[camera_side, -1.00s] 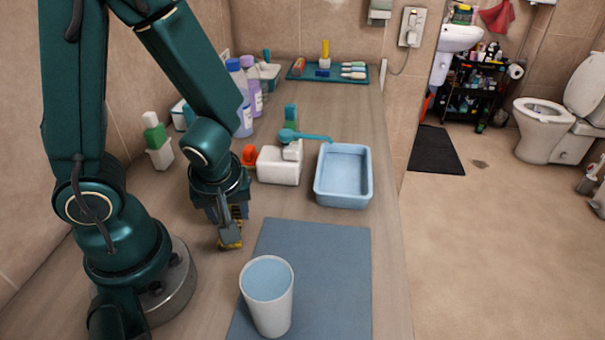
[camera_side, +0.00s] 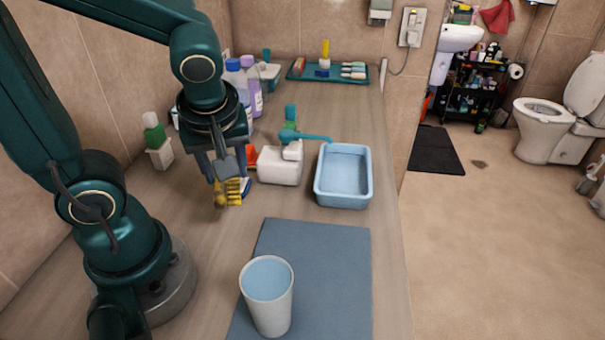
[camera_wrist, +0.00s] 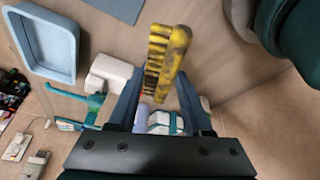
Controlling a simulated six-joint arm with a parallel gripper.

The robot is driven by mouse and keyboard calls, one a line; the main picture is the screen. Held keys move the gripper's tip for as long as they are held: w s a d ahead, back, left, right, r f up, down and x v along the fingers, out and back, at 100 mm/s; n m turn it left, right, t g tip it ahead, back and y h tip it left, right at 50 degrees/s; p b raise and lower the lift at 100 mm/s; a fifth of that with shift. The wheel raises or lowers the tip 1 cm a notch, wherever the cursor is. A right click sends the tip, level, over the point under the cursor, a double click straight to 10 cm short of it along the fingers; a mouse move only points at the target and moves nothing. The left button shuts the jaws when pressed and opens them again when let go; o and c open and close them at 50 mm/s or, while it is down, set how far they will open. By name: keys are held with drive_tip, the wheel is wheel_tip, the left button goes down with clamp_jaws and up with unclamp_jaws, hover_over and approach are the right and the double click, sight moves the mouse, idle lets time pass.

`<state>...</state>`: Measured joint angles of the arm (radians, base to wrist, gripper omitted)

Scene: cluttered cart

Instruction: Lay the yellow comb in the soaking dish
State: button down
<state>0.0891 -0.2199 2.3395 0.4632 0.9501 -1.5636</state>
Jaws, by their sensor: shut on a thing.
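The yellow comb (camera_side: 233,192) is held in my gripper (camera_side: 228,178), which is shut on it above the counter. In the wrist view the comb (camera_wrist: 172,50) is worn, with dark patches, and sticks out from between the fingers of my gripper (camera_wrist: 160,95). The soaking dish (camera_side: 343,200) is a light blue rectangular tub on the counter, to the right of my gripper, past a white box. No comb shows in it. The dish (camera_wrist: 66,73) is also at the upper left in the wrist view.
A white box (camera_side: 279,168) with a teal-handled item (camera_side: 305,137) over it stands between my gripper and the dish. A white cup (camera_side: 284,310) stands on a blue-grey mat (camera_side: 340,270) in front. Bottles (camera_side: 253,85) and a teal tray (camera_side: 350,78) are farther back.

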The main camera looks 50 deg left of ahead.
drive_tip(key=w+d+f+m, duration=0.1)
drive_tip(key=w+d+f, duration=0.1)
drive_tip(key=w+d, duration=0.1)
drive_tip(key=w+d+f+m+t, duration=0.1)
drive_tip(key=w+d, duration=0.2)
drive_tip(key=d, duration=0.3)
drive_tip(key=w+d+f+m+h, duration=0.1)
drive_tip(key=w+d+f, duration=0.1)
drive_tip(key=w+d, duration=0.1)
drive_tip(key=shift+w+d+f+m+t, duration=0.15)
drive_tip(key=shift+w+d+f, duration=0.05)
drive_tip(key=shift+d, duration=0.25)
drive_tip(key=shift+w+d+f+m+t, duration=0.15)
drive_tip(key=shift+w+d, duration=0.05)
drive_tip(key=shift+d, duration=0.2)
drive_tip(key=shift+f, duration=0.15)
hover_over(343, 179)
drive_tip(key=s+d, duration=0.1)
drive_tip(key=shift+s, duration=0.1)
drive_tip(key=shift+f, duration=1.75)
drive_tip(key=shift+c, duration=1.6)
unclamp_jaws()
drive_tip(key=shift+f, duration=0.1)
